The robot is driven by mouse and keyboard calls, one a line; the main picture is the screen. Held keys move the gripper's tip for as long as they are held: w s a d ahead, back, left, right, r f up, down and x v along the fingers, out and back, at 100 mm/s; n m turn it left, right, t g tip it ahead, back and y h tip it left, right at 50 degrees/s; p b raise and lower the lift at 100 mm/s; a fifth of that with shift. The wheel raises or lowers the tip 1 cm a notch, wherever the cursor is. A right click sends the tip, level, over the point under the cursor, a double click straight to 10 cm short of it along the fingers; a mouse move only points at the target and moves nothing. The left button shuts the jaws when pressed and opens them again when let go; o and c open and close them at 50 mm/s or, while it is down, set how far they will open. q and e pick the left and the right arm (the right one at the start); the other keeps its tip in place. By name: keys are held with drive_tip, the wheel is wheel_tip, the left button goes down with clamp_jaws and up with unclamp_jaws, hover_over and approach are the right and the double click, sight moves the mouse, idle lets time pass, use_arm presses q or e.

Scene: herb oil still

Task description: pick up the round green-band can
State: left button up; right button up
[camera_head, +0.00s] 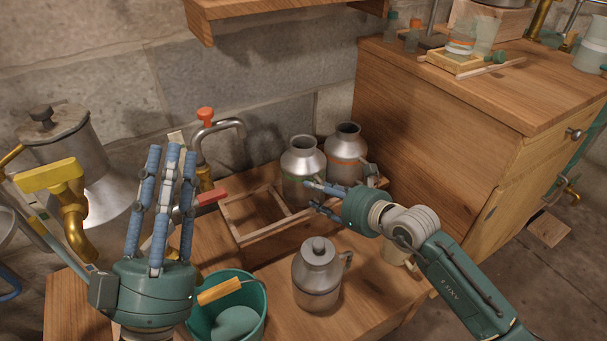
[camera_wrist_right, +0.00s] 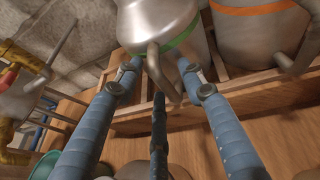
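The round green-band can (camera_head: 302,172) is a grey metal can with a narrow neck, standing in the wooden crate (camera_head: 262,240). In the right wrist view the can (camera_wrist_right: 150,22) is at top centre, its green band and curved handle (camera_wrist_right: 160,72) showing. My right gripper (camera_head: 311,195) is at the can's near side. In the wrist view its blue fingers (camera_wrist_right: 158,70) are apart, one on each side of the handle; I cannot tell whether they touch it. My left gripper (camera_head: 172,150) is open and empty, fingers pointing up, left of the crate.
An orange-band can (camera_head: 345,147) stands right beside the green-band can; it shows in the wrist view (camera_wrist_right: 262,40). A lidded jug (camera_head: 317,275) stands in front of the crate. A green bucket (camera_head: 258,308) is at the front. A wooden cabinet (camera_head: 440,150) rises at right.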

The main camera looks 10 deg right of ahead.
clamp_jaws()
drive_tip(key=shift+r, duration=0.1)
drive_tip(key=shift+r, duration=0.1)
